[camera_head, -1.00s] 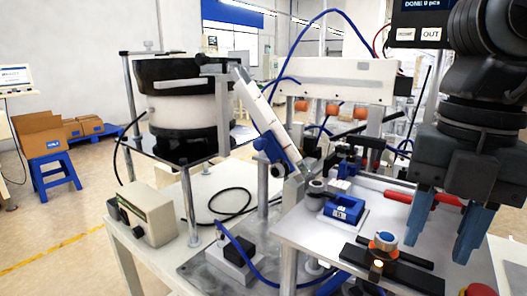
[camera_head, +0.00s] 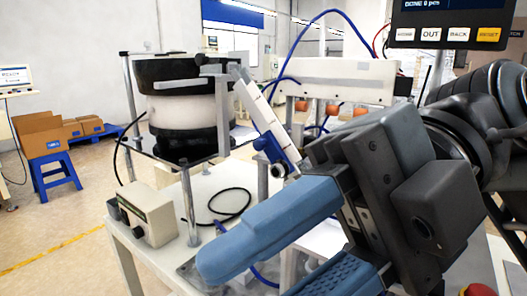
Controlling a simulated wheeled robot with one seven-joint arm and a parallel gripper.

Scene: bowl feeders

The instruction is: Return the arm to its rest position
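My gripper (camera_head: 305,255) is large and close to the camera at the lower middle, held above the workstation. Its two blue fingers point left, stand apart and show nothing between them. My black arm comes in from the right edge. The gripper and arm hide most of the white work plate and the fixtures on it.
A bowl feeder (camera_head: 185,110) stands behind on the left, with a tilted white chute (camera_head: 262,115) running down toward the gripper. A control box (camera_head: 150,215) sits on the table's left corner. A button panel (camera_head: 445,34) is at the upper right. Open floor lies left.

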